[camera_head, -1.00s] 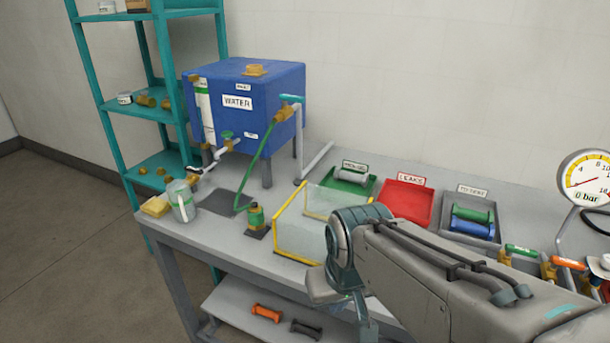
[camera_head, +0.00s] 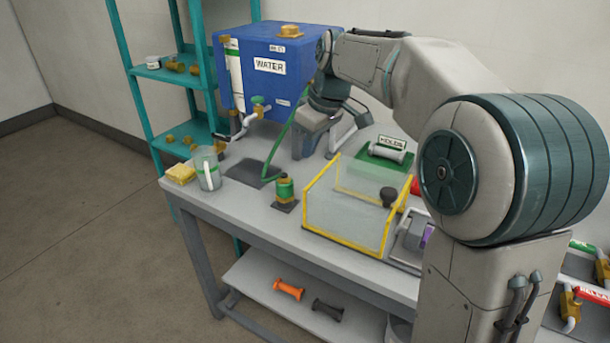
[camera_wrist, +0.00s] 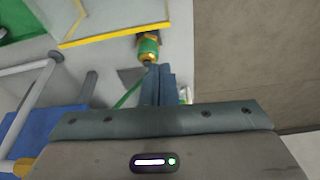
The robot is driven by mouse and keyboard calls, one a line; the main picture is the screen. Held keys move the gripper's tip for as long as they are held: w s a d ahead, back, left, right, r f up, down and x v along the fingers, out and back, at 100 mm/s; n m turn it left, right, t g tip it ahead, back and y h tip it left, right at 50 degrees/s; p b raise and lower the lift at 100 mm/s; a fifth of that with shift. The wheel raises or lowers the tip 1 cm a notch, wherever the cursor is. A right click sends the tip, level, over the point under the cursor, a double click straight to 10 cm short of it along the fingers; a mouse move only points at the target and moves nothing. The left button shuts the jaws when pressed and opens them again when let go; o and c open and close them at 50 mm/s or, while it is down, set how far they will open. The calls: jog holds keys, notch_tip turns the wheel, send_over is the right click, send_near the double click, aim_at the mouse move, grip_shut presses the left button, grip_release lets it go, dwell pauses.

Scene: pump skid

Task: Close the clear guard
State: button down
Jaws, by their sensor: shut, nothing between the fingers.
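The clear guard (camera_head: 345,215) is a see-through box with yellow edges and a dark knob (camera_head: 389,195) at its right. In the wrist view the guard's clear panel and yellow edge (camera_wrist: 115,36) show at the top. My gripper (camera_head: 299,152) is in front of the blue water tank, above the bench and behind and left of the guard, apart from it. In the wrist view its fingers (camera_wrist: 160,70) are together and empty.
A green-and-brass fitting (camera_head: 284,191) stands left of the guard and shows just beyond my fingertips in the wrist view (camera_wrist: 148,48). A green hose (camera_head: 287,135) runs from the water tank (camera_head: 262,65). A jug (camera_head: 207,168) and yellow sponge (camera_head: 181,173) sit at the bench's left end.

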notch_tip(320, 180, down, 9)
jog(key=w+n, duration=0.1)
jog(key=w, duration=0.1)
jog(key=shift+a+y+b, duration=0.3)
jog(key=shift+b, duration=0.05)
jog(key=shift+s+f, duration=0.1)
dwell(0.5)
